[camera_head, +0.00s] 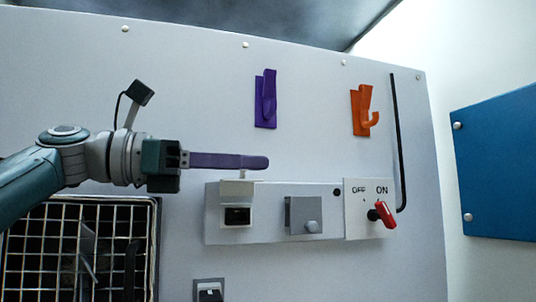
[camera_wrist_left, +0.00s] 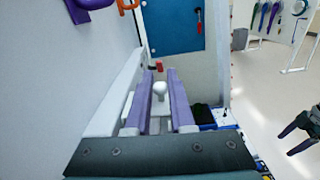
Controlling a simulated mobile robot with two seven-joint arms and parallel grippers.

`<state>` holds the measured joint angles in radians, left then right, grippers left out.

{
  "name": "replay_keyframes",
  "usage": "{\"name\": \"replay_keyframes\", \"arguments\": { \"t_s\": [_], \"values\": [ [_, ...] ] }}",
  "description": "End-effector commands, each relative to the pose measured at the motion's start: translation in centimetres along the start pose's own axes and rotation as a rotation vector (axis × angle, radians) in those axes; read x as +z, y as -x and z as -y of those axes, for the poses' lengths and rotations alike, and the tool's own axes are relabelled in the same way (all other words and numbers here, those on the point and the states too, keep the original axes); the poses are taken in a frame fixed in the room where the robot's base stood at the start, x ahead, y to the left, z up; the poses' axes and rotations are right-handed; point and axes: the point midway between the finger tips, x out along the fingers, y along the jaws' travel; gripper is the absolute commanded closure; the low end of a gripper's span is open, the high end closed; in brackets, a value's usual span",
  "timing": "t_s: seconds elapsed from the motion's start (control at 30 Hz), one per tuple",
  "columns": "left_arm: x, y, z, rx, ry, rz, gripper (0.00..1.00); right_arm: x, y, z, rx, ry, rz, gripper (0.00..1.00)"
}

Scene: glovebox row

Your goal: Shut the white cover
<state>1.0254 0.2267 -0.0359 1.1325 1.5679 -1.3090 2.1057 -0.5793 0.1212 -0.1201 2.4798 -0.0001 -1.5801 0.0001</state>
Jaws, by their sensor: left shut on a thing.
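The white cover (camera_head: 239,187) stands raised on its hinge at the left end of the grey wall box, above a dark opening (camera_head: 237,216). Its round white knob (camera_wrist_left: 160,89) sits between the two purple fingers of my left gripper (camera_head: 262,162) in the left wrist view. My left gripper is shut on this knob, one finger on each side. In the head view the long finger hides most of the knob; only its stem shows below.
Beside the opening is a grey cover with a knob (camera_head: 304,216), lying flat. A red-handled OFF/ON switch (camera_head: 384,214) sits further right. Purple (camera_head: 265,99) and orange (camera_head: 364,110) hooks stick out above. A wire basket (camera_head: 80,201) is below my left arm.

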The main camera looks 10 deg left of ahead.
Motion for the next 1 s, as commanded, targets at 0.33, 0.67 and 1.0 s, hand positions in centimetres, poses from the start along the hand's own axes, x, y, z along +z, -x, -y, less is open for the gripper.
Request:
{"name": "replay_keyframes", "arguments": {
  "t_s": [0.33, 0.67, 1.0],
  "values": [
    [-1.0, 0.0, 0.9, -0.001, -0.206, 0.001, 1.0, 0.0, 0.0, -0.1, 0.001, 0.002, 0.0, 0.28],
    [-1.3, 0.0, 1.1, -0.001, -0.28, 0.002, 1.0, 0.1, -0.1, 0.0, 0.001, 0.001, 0.0, 0.28],
    [-1.3, 0.0, 1.1, -0.001, -0.282, 0.002, 1.0, 0.1, -0.1, 0.0, 0.0, 0.0, 0.0, 0.28]
  ]
}}
